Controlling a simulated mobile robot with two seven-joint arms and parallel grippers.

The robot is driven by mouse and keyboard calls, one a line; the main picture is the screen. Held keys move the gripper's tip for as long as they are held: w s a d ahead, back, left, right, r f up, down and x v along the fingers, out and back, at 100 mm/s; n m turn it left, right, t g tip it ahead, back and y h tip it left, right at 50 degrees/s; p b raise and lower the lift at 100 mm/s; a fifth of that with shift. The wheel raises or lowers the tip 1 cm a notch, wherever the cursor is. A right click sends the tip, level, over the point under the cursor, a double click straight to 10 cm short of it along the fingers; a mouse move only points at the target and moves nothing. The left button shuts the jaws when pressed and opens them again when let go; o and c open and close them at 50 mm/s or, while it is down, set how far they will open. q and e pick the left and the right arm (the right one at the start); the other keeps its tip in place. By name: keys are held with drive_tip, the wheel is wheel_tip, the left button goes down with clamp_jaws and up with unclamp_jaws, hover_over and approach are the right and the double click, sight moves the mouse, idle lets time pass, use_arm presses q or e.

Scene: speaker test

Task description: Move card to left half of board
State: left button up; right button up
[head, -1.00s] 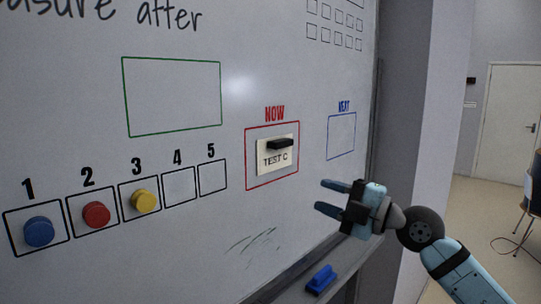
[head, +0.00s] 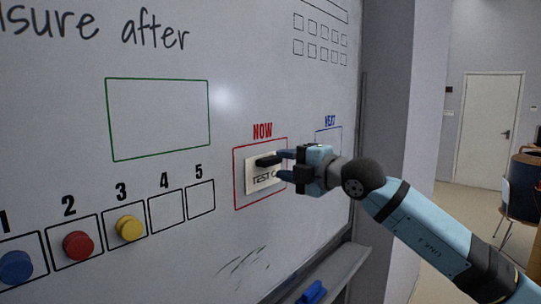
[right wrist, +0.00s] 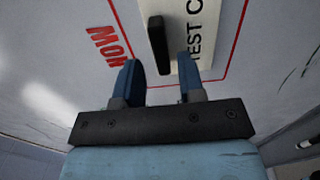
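The white card (head: 255,174) marked "TEST C" lies flat on the whiteboard (head: 60,130), inside the red "NOW" box. A black bar-shaped handle (head: 266,161) sticks out from the card. My right gripper (head: 281,165) is in front of the card's right part with its fingers pointing at the board. In the right wrist view the fingers (right wrist: 159,60) are apart, and the handle (right wrist: 156,35) lies in line with the gap between them. I cannot tell whether the fingers touch the card (right wrist: 181,15). My left gripper is not in view.
Left of the card are numbered boxes holding a blue magnet (head: 16,266), a red magnet (head: 78,245) and a yellow magnet (head: 130,228). An empty green box (head: 158,119) is above them. A ledge with a blue eraser (head: 313,291) runs below the board.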

sight(269, 173)
drive_tip(key=shift+x, duration=1.35)
drive_tip(key=shift+c, duration=0.4)
drive_tip(key=shift+f+b, duration=0.1)
drive_tip(key=shift+b, duration=0.25)
clamp_jaws()
